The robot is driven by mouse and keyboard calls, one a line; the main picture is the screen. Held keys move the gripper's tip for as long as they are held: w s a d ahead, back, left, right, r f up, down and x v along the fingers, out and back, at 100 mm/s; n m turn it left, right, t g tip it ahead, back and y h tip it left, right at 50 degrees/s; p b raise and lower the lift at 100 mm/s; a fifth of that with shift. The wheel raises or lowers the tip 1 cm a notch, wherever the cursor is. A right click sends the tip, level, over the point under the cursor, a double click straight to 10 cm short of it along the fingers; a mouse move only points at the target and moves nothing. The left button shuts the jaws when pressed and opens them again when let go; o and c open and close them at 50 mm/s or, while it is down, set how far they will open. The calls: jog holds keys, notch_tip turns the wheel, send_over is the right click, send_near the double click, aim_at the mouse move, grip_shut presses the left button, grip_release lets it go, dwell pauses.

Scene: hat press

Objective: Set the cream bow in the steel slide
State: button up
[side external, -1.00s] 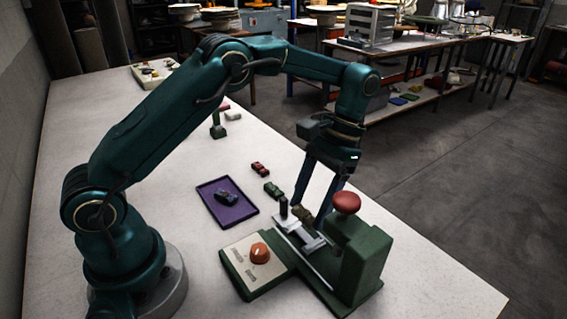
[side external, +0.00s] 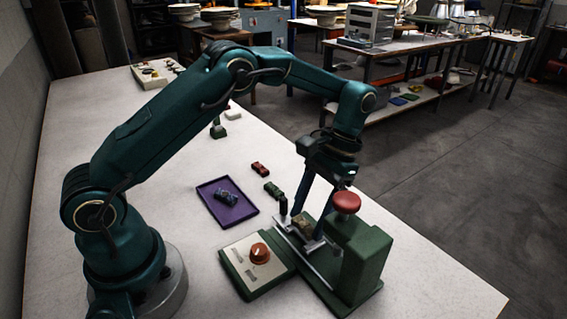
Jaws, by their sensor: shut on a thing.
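The steel slide (side external: 322,264) runs along the front of the green press, with a black upright handle (side external: 283,207) at its far left end. My gripper (side external: 307,226) is over the slide, fingers pointing down. It is shut on a small tan bow-like piece (side external: 304,225), which I take as the cream bow. The piece is low at the slide, partly hidden by the fingers. I cannot tell whether it touches the slide or is seated in it.
The green press body (side external: 362,262) with a red knob (side external: 346,202) stands close right of my gripper. A control box (side external: 255,264) with an orange dial is in front. A purple tray (side external: 243,214) holds a dark blue bow (side external: 226,197). Red (side external: 260,168) and green (side external: 272,188) bows lie behind.

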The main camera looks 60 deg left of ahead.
jog(key=shift+f, duration=0.4)
dwell(0.3)
jog(key=o, duration=1.4)
jog(key=shift+v, duration=2.6)
jog(key=s+a+r+t, duration=0.1)
jog(key=s+r+t, duration=0.2)
jog(key=r, duration=0.4)
jog(key=s+a+r+t, duration=0.1)
jog(key=s+r+t, duration=0.15)
jog(key=r, duration=0.45)
jog(key=shift+s+a+f+t, duration=0.1)
jog(key=shift+s+f+t, duration=0.8)
jog(key=shift+s, duration=0.7)
jog(key=shift+s+a+f+t, duration=0.15)
jog(key=shift+s+f+t, duration=0.45)
jog(key=shift+s+f, duration=0.8)
jog(key=shift+s+a+f+t, duration=0.1)
jog(key=shift+s+f+t, duration=0.65)
jog(key=shift+s, duration=1.1)
